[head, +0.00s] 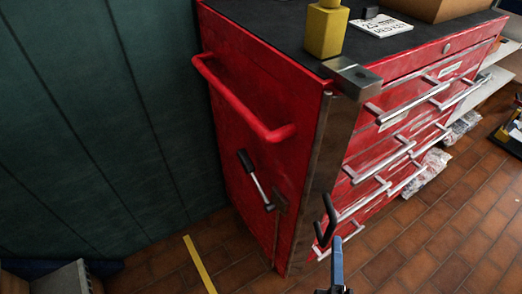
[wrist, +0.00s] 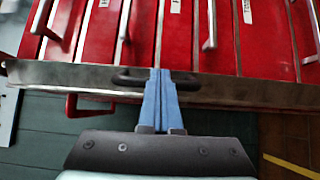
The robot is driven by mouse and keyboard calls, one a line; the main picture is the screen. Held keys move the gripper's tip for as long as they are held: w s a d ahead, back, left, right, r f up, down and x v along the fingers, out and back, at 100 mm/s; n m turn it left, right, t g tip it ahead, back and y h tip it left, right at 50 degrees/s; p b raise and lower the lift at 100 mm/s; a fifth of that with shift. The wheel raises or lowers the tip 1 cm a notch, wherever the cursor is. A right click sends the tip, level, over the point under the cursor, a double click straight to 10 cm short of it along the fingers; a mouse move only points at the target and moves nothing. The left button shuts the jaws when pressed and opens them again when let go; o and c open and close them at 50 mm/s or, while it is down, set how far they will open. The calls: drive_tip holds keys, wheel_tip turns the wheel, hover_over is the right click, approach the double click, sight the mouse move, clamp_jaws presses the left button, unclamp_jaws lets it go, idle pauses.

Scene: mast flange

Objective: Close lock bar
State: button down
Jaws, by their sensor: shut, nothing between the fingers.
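The lock bar (head: 328,170) is a long upright steel strip at the front left corner of the red tool cabinet (head: 240,130). It stands beside the drawer fronts, which show uncovered. In the wrist view the lock bar (wrist: 60,76) runs across the picture below the drawers. A black handle (head: 328,218) sits low on the bar, and it also shows in the wrist view (wrist: 130,78). My gripper (head: 337,244) has blue fingers, shut and empty, near the handle's lower end. In the wrist view the fingertips (wrist: 160,74) overlap the handle's right end; I cannot tell whether they touch.
Drawer handles (head: 408,104) stick out from the cabinet front. A red side rail (head: 240,100) and a black-gripped lever (head: 255,180) are on its left side. A yellow block (head: 325,30) stands on top. A green wall (head: 90,110) is at left. Brick floor (head: 430,240) is clear in front.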

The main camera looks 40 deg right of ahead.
drive_tip(key=shift+d+b, duration=0.45)
drive_tip(key=shift+d, duration=0.75)
drive_tip(key=shift+w+a, duration=0.1)
idle(0.4)
